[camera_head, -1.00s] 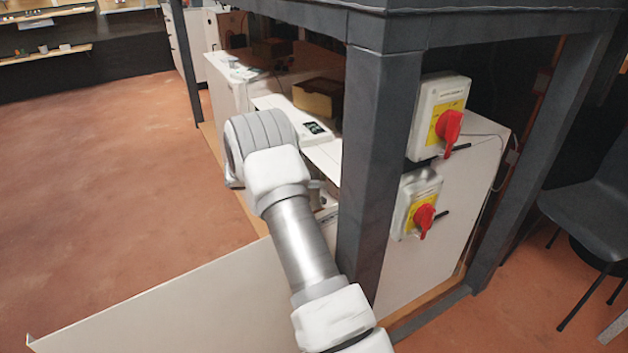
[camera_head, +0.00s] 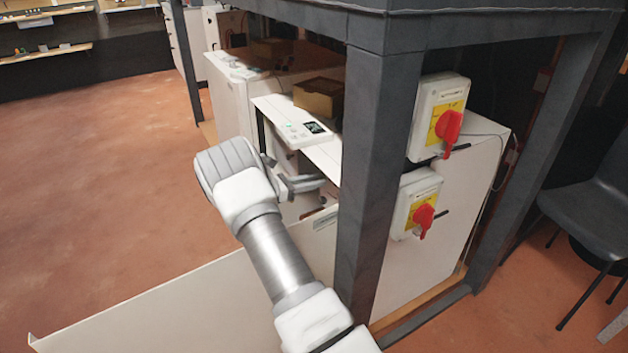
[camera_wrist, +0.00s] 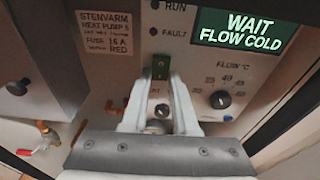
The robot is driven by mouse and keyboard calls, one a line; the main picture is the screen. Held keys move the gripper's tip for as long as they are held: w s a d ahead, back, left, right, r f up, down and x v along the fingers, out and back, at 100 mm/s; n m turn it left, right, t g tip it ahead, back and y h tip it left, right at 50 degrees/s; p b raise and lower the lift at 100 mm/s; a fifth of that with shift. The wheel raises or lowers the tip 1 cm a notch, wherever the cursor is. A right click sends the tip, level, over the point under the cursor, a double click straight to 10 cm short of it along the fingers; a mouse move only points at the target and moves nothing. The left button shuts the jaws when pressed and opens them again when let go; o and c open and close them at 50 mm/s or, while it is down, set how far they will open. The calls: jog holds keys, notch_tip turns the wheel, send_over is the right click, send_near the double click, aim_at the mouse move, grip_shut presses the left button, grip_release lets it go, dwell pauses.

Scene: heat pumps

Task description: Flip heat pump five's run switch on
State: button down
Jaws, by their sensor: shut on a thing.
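Heat pump five's panel (camera_wrist: 115,62) fills the wrist view, with a label reading heat pump 5 and fuse 16 A red. The display (camera_wrist: 247,30) reads "WAIT FLOW COLD". The RUN lamp and the FAULT lamp (camera_wrist: 153,31) look dark. My gripper (camera_wrist: 160,82) is in front of the panel, its fingertips closed in on a small green piece (camera_wrist: 160,66). I cannot tell whether that piece is the run switch. A small round part (camera_wrist: 161,111) shows between the fingers. In the head view my gripper (camera_head: 308,183) points right into the white unit.
A flow dial (camera_wrist: 221,99) sits right of the fingers. A dark grey post (camera_head: 380,165) stands close to the right of my gripper. Two red rotary isolators (camera_head: 447,127) (camera_head: 424,218) are beyond it. A red-handled valve (camera_wrist: 38,145) is lower left. Floor at left is clear.

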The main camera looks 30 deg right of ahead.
jog(key=shift+f, duration=0.1)
jog(key=c, duration=0.7)
grip_release()
jog(key=a+p, duration=0.1)
jog(key=a, duration=0.4)
jog(key=a+r+p, duration=0.1)
jog(key=a+p, duration=0.1)
jog(key=a, duration=0.4)
jog(key=w+a+r+p, duration=0.1)
jog(key=a, duration=0.5)
jog(key=shift+a+r+p, duration=0.1)
jog(key=shift+r+p, duration=0.05)
jog(key=shift+p, duration=0.15)
jog(key=shift+r, duration=0.15)
